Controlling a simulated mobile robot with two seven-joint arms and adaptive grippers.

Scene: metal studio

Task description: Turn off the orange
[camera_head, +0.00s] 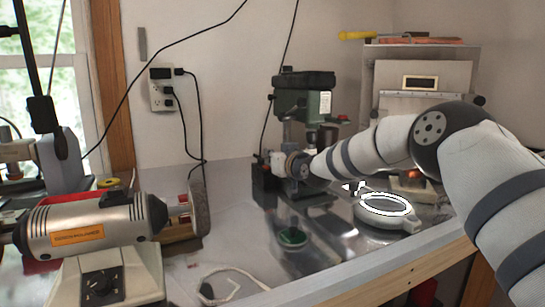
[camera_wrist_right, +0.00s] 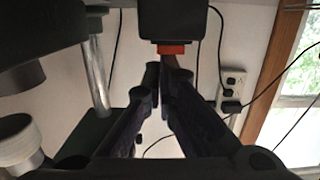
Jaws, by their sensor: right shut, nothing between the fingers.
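An orange-red part (camera_wrist_right: 172,49) sits on the end of a dark box (camera_wrist_right: 185,22) in the right wrist view, which seems upside down. Whether it is on or off cannot be told. In the head view a small black box (camera_head: 264,186) beside the green drill press (camera_head: 300,100) looks like the same one; its orange part is not clear there. My right gripper (camera_wrist_right: 164,72) is shut and empty, its fingertips close to the orange part; contact cannot be told. In the head view the right gripper (camera_head: 262,160) is small, just above the black box. My left gripper is not in view.
A bench grinder (camera_head: 90,228) with an orange label stands at the left. A round grey stand with a white ring (camera_head: 385,207) lies under my right arm. A wall outlet (camera_head: 163,88) with black cords is behind. A white cable (camera_head: 232,275) lies on the bench front.

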